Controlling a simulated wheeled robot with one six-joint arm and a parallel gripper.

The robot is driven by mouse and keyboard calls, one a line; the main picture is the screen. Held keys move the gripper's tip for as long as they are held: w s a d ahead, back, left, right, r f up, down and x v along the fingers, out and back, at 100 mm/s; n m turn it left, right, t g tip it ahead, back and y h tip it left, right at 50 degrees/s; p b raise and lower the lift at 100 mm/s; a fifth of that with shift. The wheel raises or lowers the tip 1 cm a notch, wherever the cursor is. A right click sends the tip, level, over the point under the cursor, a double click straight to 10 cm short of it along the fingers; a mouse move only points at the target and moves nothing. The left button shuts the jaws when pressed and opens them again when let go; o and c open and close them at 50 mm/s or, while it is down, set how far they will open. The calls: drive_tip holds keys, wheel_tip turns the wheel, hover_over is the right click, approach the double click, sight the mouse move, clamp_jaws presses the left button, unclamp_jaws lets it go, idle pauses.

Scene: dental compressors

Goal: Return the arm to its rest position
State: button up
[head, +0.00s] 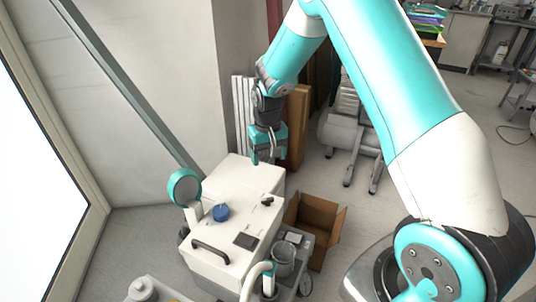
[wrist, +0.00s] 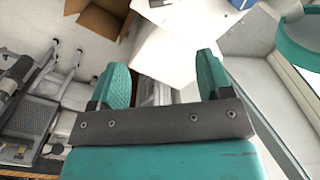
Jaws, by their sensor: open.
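My gripper (head: 268,160) hangs pointing down from my teal and white arm, above the far end of the white machine in the head view. In the wrist view my gripper (wrist: 162,85) has its two teal fingers wide apart, with nothing between them. The white machine (head: 232,190) has a blue knob (head: 221,212), a dark handle and a dark panel on its top. In the wrist view part of the white machine (wrist: 185,50) lies beyond the fingertips. I cannot tell the exact gap between the fingers and the machine.
An open cardboard box (head: 318,222) sits right of the machine. A round teal-rimmed part (head: 184,187) rises at its left. A grey wheeled unit (head: 345,130) stands behind. A wall and a bright window pane (head: 35,180) bound the left. Open floor (head: 430,115) lies at the right.

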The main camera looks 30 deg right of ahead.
drive_tip(key=s+a+r+n+y, duration=0.1)
drive_tip(key=s+a+r+n, duration=0.1)
drive_tip(key=s+a+r, duration=0.3)
drive_tip(key=s+a+r+n+y, duration=0.1)
drive_tip(key=s+a+r+n, duration=0.1)
drive_tip(key=s+a+r, duration=0.45)
drive_tip(key=s+a+r+n+y, duration=0.1)
drive_tip(key=s+a+r+n, duration=0.2)
drive_tip(key=s+r, duration=0.35)
drive_tip(key=s+a+r+n+y, duration=0.1)
drive_tip(key=s+a+r+n, duration=0.15)
drive_tip(key=s, duration=0.75)
wheel_tip(320, 180, up, 15)
drive_tip(key=a+p, duration=0.1)
drive_tip(key=p, duration=1.3)
drive_tip(key=shift+s+f, duration=0.15)
drive_tip(key=shift+s, duration=0.25)
